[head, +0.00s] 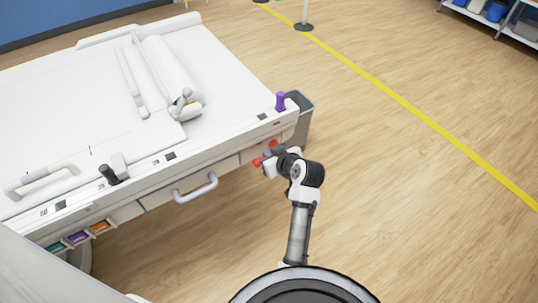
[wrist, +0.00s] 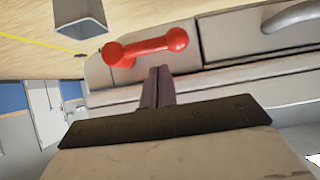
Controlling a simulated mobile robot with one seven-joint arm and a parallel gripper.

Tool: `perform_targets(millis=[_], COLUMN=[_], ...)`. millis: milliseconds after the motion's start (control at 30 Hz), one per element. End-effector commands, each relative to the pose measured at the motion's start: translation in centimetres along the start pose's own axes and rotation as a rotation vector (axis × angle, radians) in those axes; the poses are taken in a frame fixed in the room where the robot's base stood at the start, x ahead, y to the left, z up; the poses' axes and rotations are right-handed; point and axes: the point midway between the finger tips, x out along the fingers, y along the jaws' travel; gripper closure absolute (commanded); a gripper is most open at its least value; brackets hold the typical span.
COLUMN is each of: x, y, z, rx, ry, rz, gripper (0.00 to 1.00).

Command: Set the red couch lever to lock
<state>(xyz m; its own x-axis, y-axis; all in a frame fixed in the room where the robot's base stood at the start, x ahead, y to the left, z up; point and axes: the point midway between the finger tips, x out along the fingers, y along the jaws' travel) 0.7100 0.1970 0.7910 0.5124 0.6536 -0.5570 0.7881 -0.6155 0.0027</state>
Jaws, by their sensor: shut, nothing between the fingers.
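The red couch lever (head: 257,162) is on the near side face of the white couch, toward its right end. My arm partly covers it in the head view. In the wrist view the lever (wrist: 146,48) shows whole, as a red bar with a rounded knob at the right and a thicker end at the left. It lies slightly tilted across the white panel. My gripper (wrist: 160,72) is shut and empty, with its dark fingertips close beside the middle of the bar. I cannot tell whether they touch it. No lock marking is readable.
The white couch top (head: 60,95) carries a roll-shaped pad (head: 168,75). A light handle (head: 195,188) sticks out left of my gripper. The floor to the right is clear.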

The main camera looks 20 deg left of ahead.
Motion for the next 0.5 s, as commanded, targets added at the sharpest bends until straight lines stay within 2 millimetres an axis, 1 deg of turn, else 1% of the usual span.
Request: perform_targets(millis=[100, 200, 500], x=[0.78, 1.10, 1.21], y=[-0.02, -0.01, 0.02], z=[0.70, 1.05, 1.18], rx=[-0.001, -0.001, -0.001], ry=[0.000, 0.001, 0.002], rz=[-0.001, 0.000, 0.000], gripper=[1.00, 1.00, 1.00])
